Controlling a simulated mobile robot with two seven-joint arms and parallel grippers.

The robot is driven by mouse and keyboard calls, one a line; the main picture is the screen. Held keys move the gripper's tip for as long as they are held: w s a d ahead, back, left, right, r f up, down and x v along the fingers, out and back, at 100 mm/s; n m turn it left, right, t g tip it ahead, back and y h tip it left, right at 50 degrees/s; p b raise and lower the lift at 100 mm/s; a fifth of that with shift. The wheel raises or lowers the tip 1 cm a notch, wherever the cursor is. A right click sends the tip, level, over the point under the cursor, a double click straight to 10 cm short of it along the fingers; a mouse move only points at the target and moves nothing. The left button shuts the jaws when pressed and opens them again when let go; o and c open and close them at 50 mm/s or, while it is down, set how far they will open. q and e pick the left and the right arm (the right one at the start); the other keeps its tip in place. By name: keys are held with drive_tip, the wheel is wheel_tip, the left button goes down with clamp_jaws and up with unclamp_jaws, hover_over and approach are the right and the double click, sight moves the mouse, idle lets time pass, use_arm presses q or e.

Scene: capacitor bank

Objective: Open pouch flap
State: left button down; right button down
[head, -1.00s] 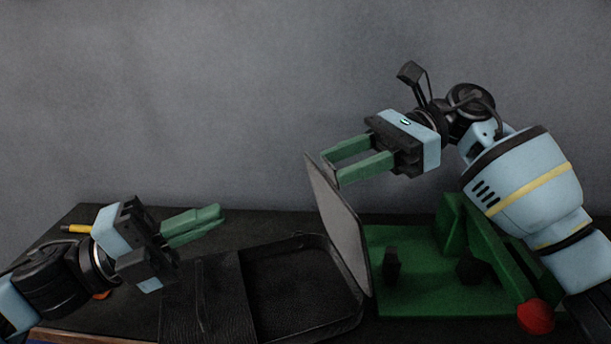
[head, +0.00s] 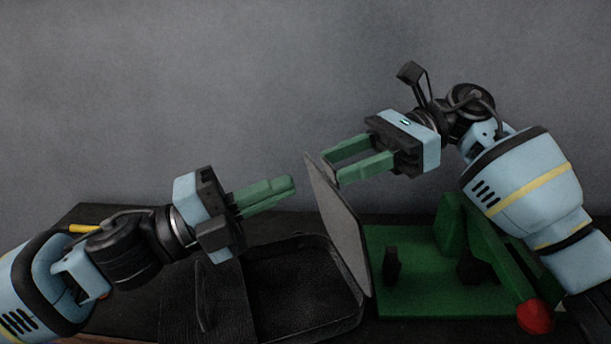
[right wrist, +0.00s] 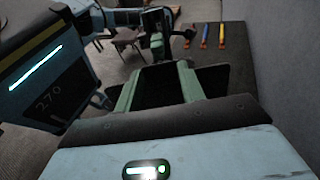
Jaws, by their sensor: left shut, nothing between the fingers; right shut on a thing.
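The black pouch (head: 232,300) lies on the dark table in the head view, its tray-like inside exposed. Its flap (head: 340,225), grey on the face I see, stands up steeply along the pouch's right side. My right gripper (head: 333,168) is shut on the flap's upper edge; its green fingers stay apart with the flap between them. In the right wrist view a dark panel fills the space between these fingers (right wrist: 157,88). My left gripper (head: 293,184) is shut and empty, above the pouch and just left of the flap's top. The left arm hides part of the pouch's left side.
A green fixture (head: 410,300) with black posts and a red knob (head: 534,316) stands right of the flap. A yellow-handled tool (head: 88,228) lies at the back left. Several coloured tools (right wrist: 205,36) lie on the table in the right wrist view. A grey wall stands behind.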

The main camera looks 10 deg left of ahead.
sight(329, 168)
use_arm(q)
drive_tip(key=shift+x, duration=2.3)
drive_tip(key=shift+d, duration=0.1)
drive_tip(key=shift+x, duration=1.1)
use_arm(e)
drive_tip(key=shift+s+a+f, duration=0.1)
drive_tip(key=shift+a+f, duration=0.05)
use_arm(q)
drive_tip(key=shift+s, duration=0.15)
use_arm(e)
drive_tip(key=c, duration=0.9)
unclamp_jaws()
drive_tip(key=shift+o, duration=0.3)
drive_tip(key=shift+d, duration=0.2)
drive_tip(key=v, duration=1.2)
